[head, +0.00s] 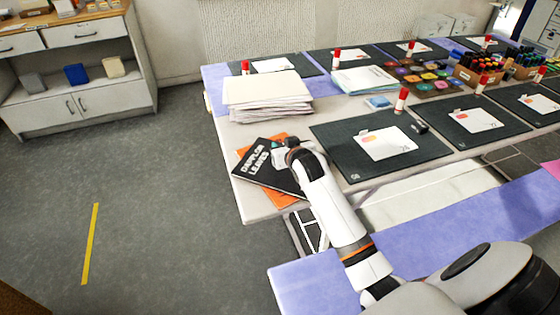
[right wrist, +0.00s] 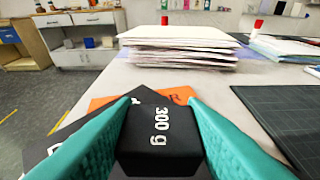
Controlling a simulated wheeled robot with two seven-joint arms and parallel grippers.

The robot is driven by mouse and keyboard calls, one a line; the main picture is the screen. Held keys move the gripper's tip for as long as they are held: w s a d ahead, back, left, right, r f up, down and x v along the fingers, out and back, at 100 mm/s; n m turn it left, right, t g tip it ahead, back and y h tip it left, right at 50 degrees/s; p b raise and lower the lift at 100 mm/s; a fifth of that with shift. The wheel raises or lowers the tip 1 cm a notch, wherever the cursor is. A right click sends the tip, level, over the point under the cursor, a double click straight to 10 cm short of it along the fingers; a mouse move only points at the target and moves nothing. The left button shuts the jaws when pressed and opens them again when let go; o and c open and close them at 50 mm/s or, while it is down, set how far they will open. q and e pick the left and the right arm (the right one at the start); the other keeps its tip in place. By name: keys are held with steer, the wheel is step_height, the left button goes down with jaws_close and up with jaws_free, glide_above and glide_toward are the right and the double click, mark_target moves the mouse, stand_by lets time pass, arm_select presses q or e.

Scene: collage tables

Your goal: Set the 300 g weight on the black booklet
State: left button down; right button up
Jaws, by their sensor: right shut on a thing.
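The black booklet (head: 262,168) with white lettering lies on an orange booklet (head: 274,193) at the table's near left corner. My right gripper (head: 288,146) is over the black booklet's right part. In the right wrist view, the teal fingers are shut on the black 300 g weight (right wrist: 158,138), its white label facing the camera. The black booklet (right wrist: 72,130) shows behind and left of the weight there. I cannot tell whether the weight touches the booklet. The gripper mostly hides the weight in the head view. My left gripper is not in view.
A stack of white paper (head: 266,96) stands behind the booklets. A dark cutting mat (head: 340,143) with a white card (head: 386,143) lies to the right. A glue stick (head: 401,101) stands beyond the card. The table's left edge is close to the booklets.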

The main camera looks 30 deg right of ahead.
steer(key=shift+f, duration=0.4)
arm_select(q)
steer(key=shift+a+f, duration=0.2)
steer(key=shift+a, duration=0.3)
arm_select(e)
steer(key=shift+a+f, duration=0.1)
steer(key=shift+f, duration=1.75)
steer(key=shift+f, duration=0.1)
steer(key=o, duration=1.2)
steer(key=shift+c, duration=0.2)
